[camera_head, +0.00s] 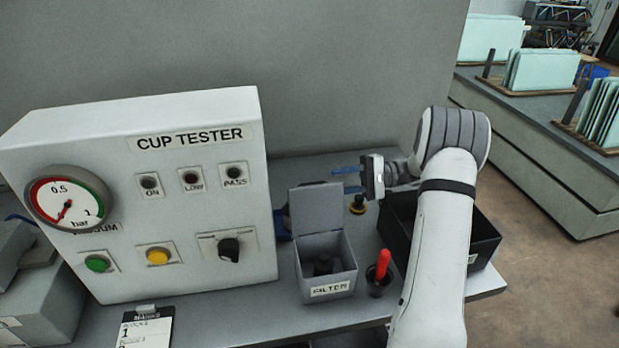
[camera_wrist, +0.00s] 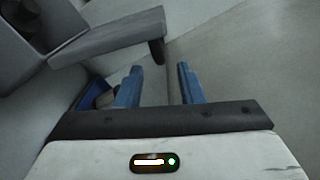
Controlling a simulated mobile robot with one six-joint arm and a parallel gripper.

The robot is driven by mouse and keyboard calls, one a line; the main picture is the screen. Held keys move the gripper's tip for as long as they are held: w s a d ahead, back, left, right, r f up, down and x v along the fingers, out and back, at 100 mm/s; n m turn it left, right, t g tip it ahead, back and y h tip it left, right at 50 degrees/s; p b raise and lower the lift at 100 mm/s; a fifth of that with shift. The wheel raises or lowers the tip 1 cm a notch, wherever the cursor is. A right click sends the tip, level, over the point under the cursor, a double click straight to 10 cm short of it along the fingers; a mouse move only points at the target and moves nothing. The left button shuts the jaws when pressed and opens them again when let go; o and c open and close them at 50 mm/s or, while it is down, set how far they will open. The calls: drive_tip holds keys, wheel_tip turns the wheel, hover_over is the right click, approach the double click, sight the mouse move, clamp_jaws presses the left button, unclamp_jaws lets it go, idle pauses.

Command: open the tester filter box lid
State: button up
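The grey filter box (camera_head: 304,274) stands on the bench with a "FILTER" label on its front. Its lid (camera_head: 316,207) stands raised, roughly upright at the back edge, and a dark item shows inside the box. My gripper (camera_head: 342,179) is just right of the lid's upper part, with its blue fingers pointing left. The fingers are apart with nothing between them; the wrist view also shows my gripper (camera_wrist: 159,82) open. A grey panel with a dark edge fills the upper left of the wrist view; I cannot tell for sure whether it is the lid.
The cup tester (camera_head: 100,150) stands left of the box. A red-handled tool (camera_head: 383,264) stands upright in a dark holder right of the box. A black bin (camera_head: 484,237) is behind my arm. A clipboard (camera_head: 146,328) lies at the front edge.

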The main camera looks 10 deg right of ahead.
sight(315, 205)
drive_tip(key=a+p, duration=0.1)
drive_tip(key=a, duration=0.6)
drive_tip(key=shift+r+p, duration=0.1)
drive_tip(key=shift+p, duration=0.3)
drive_tip(key=shift+a, duration=0.65)
drive_tip(key=shift+c, duration=0.4)
clamp_jaws()
